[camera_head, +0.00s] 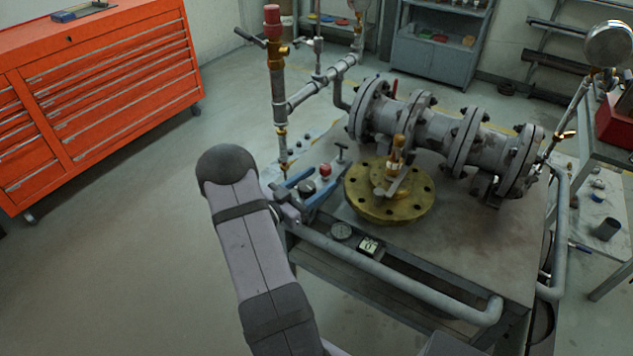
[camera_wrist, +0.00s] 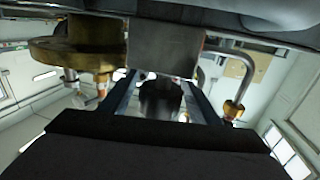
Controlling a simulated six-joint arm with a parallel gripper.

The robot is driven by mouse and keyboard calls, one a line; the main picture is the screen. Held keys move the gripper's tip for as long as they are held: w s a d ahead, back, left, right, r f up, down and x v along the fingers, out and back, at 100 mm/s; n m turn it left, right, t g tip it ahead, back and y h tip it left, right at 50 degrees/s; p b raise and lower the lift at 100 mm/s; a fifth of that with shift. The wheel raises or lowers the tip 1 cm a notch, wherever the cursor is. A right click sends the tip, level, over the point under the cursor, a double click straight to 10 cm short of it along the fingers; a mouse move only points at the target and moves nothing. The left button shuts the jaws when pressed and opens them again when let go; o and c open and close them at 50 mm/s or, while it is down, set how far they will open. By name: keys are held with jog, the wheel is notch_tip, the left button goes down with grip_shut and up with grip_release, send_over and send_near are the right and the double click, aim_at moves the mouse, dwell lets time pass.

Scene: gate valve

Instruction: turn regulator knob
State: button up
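A dark round knob (camera_head: 306,187), which looks like the regulator knob, is at the left edge of the bench. My gripper (camera_head: 308,192) has its blue fingers on either side of it. In the wrist view the dark knob (camera_wrist: 160,98) stands between the two fingers of my gripper (camera_wrist: 162,100), with a gap on each side. The gripper is open around the knob, and I see no clear contact. The knob's lower part and mounting are hidden in both views.
A brass flange (camera_head: 378,208) with a valve stem is right of my gripper. A red-topped part (camera_head: 325,171) stands close behind. A vertical pipe (camera_head: 279,105) rises behind the gripper. A grey rail (camera_head: 400,277) runs along the bench front. A small gauge (camera_head: 341,231) lies nearby.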

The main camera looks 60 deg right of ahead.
aim_at(300, 195)
jog(key=shift+b+v, duration=0.75)
jog(key=shift+v, duration=2.95)
jog(key=v, duration=0.2)
jog(key=b+v, duration=0.1)
jog(key=v, duration=0.1)
jog(key=shift+f, duration=0.3)
jog(key=shift+p+x, duration=0.65)
jog(key=shift+x, duration=3.15)
jog(key=shift+c, duration=0.4)
jog(key=c, duration=1)
